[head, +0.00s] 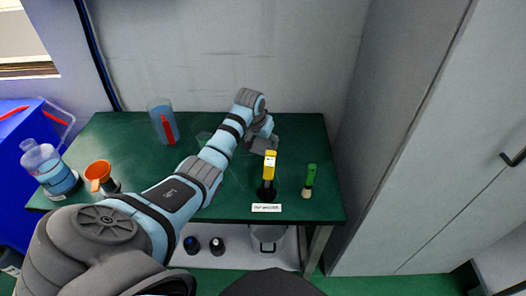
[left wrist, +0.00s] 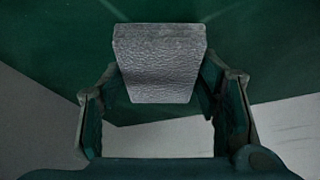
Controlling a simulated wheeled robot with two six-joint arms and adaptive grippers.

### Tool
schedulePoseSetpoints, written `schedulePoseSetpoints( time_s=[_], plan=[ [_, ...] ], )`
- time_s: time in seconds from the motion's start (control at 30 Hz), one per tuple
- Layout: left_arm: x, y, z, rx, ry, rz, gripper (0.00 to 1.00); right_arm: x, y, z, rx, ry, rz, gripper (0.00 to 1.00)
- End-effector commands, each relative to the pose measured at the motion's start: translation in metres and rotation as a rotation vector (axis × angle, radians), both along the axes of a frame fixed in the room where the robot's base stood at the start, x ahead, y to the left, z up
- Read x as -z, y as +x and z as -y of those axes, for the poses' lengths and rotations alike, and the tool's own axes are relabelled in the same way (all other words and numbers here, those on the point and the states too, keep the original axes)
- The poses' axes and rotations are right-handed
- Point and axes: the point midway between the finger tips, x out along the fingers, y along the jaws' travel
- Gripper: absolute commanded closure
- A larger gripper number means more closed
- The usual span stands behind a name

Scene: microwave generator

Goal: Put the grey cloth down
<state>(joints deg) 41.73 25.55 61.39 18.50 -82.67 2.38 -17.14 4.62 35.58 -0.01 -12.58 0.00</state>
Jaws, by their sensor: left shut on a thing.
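The grey cloth (left wrist: 160,62) has a rough, folded-looking surface and sits between the fingers of my left gripper (left wrist: 162,108) in the left wrist view. The fingers close on its sides, and the green table top shows behind it. In the head view, my left gripper (head: 264,138) is over the right part of the green table (head: 110,130). A grey patch of the cloth (head: 262,147) shows beneath it there, partly hidden by the gripper. I cannot tell whether the cloth touches the table. My right gripper is not in view.
A yellow-topped tool (head: 269,166) in a dark holder and a green-handled brush (head: 310,177) stand near the front right. The back right corner (head: 305,130) is clear.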

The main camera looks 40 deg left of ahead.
Motion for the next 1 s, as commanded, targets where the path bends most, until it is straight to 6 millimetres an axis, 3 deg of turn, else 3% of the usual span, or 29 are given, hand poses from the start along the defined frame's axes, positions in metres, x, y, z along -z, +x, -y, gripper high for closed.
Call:
schedulePoseSetpoints(
  time_s=[0.2, 0.8, 0.83, 0.93, 1.0],
  plan=[
    [0.035, 0.000, 0.001, 0.001, -0.001, -0.002, 0.69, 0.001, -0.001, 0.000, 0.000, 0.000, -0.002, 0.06],
    [0.048, 0.000, 0.001, 0.001, -0.001, -0.002, 0.69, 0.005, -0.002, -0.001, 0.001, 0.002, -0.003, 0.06],
    [0.048, 0.000, 0.001, 0.001, -0.001, -0.002, 0.39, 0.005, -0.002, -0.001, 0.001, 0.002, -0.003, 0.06],
    [0.049, -0.001, 0.001, 0.001, -0.002, -0.004, 0.23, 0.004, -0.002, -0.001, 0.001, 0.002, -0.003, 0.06],
    [0.049, -0.001, 0.001, 0.000, -0.001, -0.004, 0.22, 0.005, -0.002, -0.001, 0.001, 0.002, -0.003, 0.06]
  ],
)
